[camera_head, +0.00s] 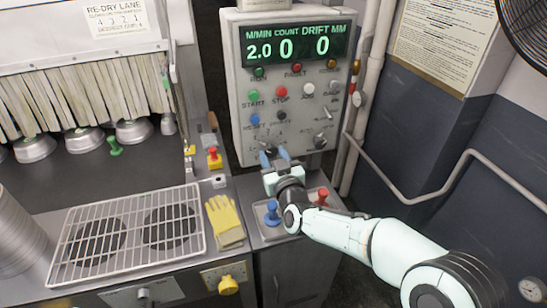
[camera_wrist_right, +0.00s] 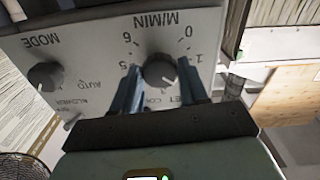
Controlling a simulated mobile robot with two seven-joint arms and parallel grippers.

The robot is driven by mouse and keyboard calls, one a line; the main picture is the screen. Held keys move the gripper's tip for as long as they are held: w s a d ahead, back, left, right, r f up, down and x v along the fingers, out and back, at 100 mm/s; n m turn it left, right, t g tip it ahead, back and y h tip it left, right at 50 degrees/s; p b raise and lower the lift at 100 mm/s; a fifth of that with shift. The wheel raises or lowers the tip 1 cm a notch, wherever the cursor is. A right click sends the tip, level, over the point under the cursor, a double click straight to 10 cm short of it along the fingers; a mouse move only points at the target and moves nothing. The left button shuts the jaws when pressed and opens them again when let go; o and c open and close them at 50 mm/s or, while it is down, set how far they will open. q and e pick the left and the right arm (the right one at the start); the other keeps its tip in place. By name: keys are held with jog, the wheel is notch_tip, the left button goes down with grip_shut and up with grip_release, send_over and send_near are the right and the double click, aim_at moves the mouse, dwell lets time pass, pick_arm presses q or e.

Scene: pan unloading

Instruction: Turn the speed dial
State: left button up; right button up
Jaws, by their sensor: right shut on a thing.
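In the head view my right gripper (camera_head: 274,157) reaches up to the lower left of the control panel (camera_head: 240,100) and mostly hides the dial. The display (camera_head: 292,44) reads 2.0 under M/MIN, with 0 under COUNT and 0 under DRIFT MM. My left gripper is out of view.
Coloured buttons (camera_head: 281,92) sit above the dial, and a dark mode knob (camera_head: 320,142) is to its right. A wire rack (camera_head: 128,233) and yellow gloves (camera_head: 224,220) lie on the left.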

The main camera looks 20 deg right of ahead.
jog(key=shift+n, duration=1.2)
jog(key=n, duration=0.2)
jog(key=shift+n, duration=0.4)
jog(key=n, duration=0.3)
jog(key=shift+d+n+p, duration=0.1)
jog(key=shift+n+p, duration=0.3)
jog(key=shift+n, duration=1.6)
jog(key=o, duration=1.1)
jog(key=shift+c, duration=0.2)
